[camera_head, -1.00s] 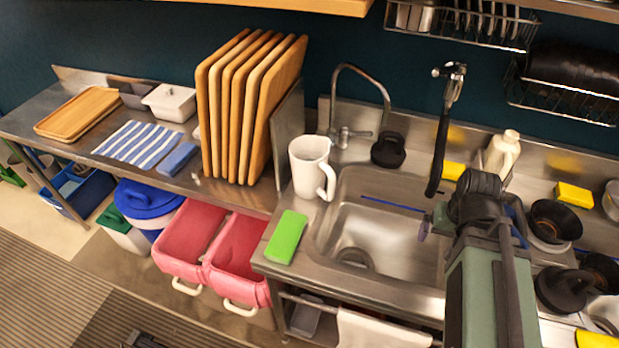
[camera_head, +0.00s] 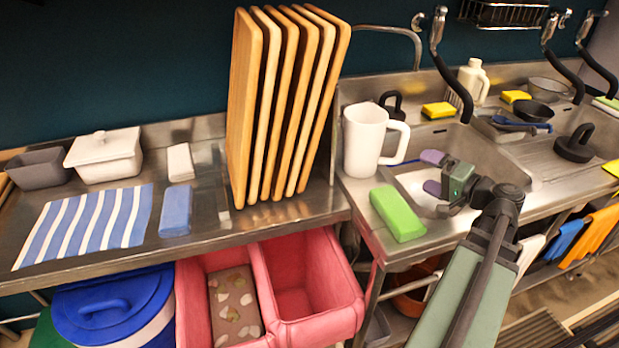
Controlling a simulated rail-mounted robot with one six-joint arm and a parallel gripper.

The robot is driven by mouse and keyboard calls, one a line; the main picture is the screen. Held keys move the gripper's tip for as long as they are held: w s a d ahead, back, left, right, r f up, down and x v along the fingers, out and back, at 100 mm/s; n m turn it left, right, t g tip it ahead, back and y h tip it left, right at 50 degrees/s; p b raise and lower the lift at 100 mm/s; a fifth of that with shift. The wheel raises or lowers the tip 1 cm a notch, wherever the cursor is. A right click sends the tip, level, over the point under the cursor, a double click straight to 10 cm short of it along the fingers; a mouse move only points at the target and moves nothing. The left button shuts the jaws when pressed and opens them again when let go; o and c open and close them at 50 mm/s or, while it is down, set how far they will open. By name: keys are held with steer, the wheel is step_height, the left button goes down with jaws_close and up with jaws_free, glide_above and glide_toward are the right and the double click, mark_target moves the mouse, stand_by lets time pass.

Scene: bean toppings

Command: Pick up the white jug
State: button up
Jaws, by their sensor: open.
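The white jug (camera_head: 364,142) stands upright on the steel counter at the left edge of the sink. Its handle faces right, toward my gripper. My gripper (camera_head: 430,172) is over the near left part of the sink, just right of the jug and apart from it. Its two purple-tipped fingers are spread, with nothing between them. The arm reaches in from the lower right.
A green sponge (camera_head: 398,214) lies in front of the jug. Upright wooden boards (camera_head: 243,110) stand close on its left. A faucet (camera_head: 415,45) and a black round-handled item (camera_head: 392,103) are behind it. Pink bins (camera_head: 330,285) hang below the counter.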

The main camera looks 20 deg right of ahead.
mark_target(374, 145)
steer(key=x, duration=0.7)
steer(key=b+x, duration=0.1)
steer(key=x, duration=0.2)
steer(key=shift+w+d+r, duration=0.15)
steer(key=shift+w+d, duration=0.05)
steer(key=shift+w, duration=0.15)
jaws_close()
stand_by(0.3)
